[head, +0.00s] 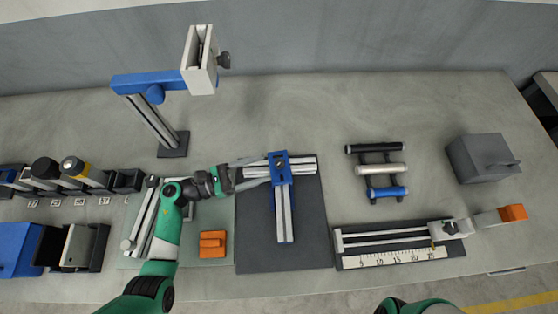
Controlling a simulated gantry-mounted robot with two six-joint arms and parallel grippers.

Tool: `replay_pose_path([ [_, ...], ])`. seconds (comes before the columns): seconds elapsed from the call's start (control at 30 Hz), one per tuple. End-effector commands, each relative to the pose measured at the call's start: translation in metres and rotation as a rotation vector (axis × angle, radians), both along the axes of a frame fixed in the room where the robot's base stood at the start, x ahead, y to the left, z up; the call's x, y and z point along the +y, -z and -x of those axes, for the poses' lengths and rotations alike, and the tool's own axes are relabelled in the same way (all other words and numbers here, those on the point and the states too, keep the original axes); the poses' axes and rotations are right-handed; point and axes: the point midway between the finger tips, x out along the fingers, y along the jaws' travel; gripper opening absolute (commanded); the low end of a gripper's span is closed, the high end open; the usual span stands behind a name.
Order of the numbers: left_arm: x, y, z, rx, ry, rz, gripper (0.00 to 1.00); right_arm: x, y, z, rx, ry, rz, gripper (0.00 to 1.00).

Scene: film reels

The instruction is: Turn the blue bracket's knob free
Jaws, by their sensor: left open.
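A blue bracket (281,168) joins two silver rails in a T on a dark mat (260,255). A small dark spot shows on its top; I cannot tell whether that is a knob. My left gripper (258,172) comes in from the left, beside the bracket, with its jaws open around the short end of the cross rail. I cannot tell whether the fingers touch the rail. My right gripper is out of view; only a green part of my right arm shows at the bottom edge.
An orange block (213,245) lies near the left arm. A roller rack (380,170), scale fixture (400,245) and grey box (482,158) stand right.

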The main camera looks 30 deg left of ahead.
Motion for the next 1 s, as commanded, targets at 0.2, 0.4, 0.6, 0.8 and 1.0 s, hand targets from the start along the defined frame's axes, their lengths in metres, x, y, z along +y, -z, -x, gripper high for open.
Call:
replay_pose_path([
  [0.2, -0.033, 0.001, -0.033, -0.001, 0.004, 0.001, 0.67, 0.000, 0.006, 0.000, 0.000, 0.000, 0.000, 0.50],
  [0.4, -0.045, 0.000, -0.045, 0.000, 0.001, 0.001, 0.67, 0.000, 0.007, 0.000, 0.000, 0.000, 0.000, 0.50],
  [0.6, -0.046, 0.000, -0.046, 0.001, -0.001, 0.002, 0.67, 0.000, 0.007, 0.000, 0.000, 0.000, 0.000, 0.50],
  [0.8, -0.046, 0.000, -0.046, 0.001, 0.000, 0.002, 0.38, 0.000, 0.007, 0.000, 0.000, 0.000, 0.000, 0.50],
  [1.0, -0.045, 0.000, -0.046, 0.001, 0.000, 0.002, 0.02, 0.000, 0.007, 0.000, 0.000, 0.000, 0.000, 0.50],
])
